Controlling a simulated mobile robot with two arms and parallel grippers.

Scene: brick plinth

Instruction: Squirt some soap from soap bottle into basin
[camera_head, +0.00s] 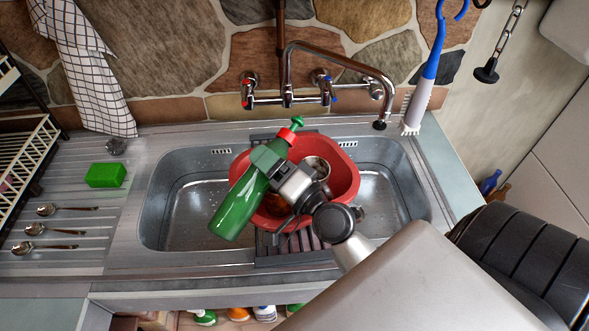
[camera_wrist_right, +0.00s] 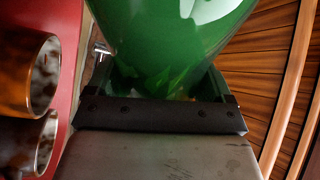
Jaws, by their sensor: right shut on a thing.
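A green soap bottle (camera_head: 236,207) with a red collar and green nozzle is held tilted over the sink in the head view, nozzle up and to the right. My right gripper (camera_head: 268,160) is shut on it near its upper part. The bottle's green body (camera_wrist_right: 180,40) fills the middle of the right wrist view. The red basin (camera_head: 345,180) sits in the sink under the bottle and gripper, which hide part of it. A mug (camera_head: 317,167) shows inside the basin. In the wrist view, two brown cups (camera_wrist_right: 28,75) lie beside the red basin wall (camera_wrist_right: 66,20). My left gripper is not in view.
A metal sink (camera_head: 165,215) surrounds the basin, with a wall faucet (camera_head: 340,58) behind. A green sponge (camera_head: 106,175) and several spoons (camera_head: 50,229) lie on the left drainboard. A blue and white brush (camera_head: 421,95) hangs at the right. A checkered towel (camera_head: 92,75) hangs at the left.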

